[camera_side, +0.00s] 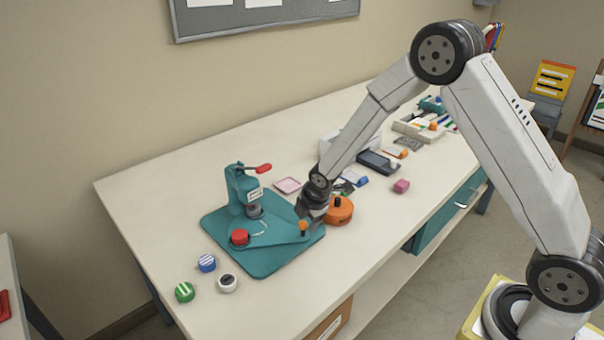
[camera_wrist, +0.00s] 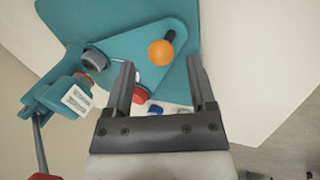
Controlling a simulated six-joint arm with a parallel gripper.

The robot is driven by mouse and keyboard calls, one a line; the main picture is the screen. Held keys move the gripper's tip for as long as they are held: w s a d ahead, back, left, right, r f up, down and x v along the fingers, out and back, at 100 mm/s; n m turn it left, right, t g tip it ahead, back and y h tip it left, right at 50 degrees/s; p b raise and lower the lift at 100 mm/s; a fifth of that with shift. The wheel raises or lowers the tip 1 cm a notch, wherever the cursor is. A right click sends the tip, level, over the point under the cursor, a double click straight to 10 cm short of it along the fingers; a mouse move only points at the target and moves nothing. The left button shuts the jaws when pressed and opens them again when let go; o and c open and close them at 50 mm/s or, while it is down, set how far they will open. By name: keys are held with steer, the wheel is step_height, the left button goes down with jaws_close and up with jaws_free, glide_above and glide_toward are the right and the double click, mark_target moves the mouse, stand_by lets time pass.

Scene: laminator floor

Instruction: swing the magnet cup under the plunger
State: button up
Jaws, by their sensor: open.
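The teal press (camera_side: 240,185) stands on a teal base plate (camera_side: 268,266); its red lever handle (camera_side: 264,168) sticks out to the right. A grey round cup (camera_wrist: 93,60) is by the press head (camera_wrist: 68,94), where the plunger is mostly hidden. A red cup (camera_side: 240,237) sits on the teal swing plate (camera_side: 268,237), out in front of the press head. No label shows which cup is the magnet cup. The swing plate's orange knob (camera_wrist: 161,53) is at its right end. My gripper (camera_wrist: 160,78) is open and empty, with the knob ahead of its fingers.
An orange round object (camera_side: 339,211) stands close right of my gripper. A pink tray (camera_side: 287,185) lies behind.

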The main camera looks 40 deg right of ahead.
steer(key=shift+v, duration=2.8)
steer(key=shift+a+r, duration=0.1)
steer(key=shift+a, duration=0.1)
steer(key=c, duration=0.9)
steer(key=shift+a+r+n, duration=0.2)
steer(key=shift+a+n, duration=0.05)
steer(key=shift+n, duration=0.25)
jaws_close()
steer(key=a+r+n+g+h, duration=0.1)
steer(key=a+r+n+g, duration=0.2)
steer(key=a+r+n, duration=0.2)
steer(key=shift+s+a+r+n, duration=0.2)
steer(key=shift+s+a+n, duration=0.1)
steer(key=shift+n, duration=0.3)
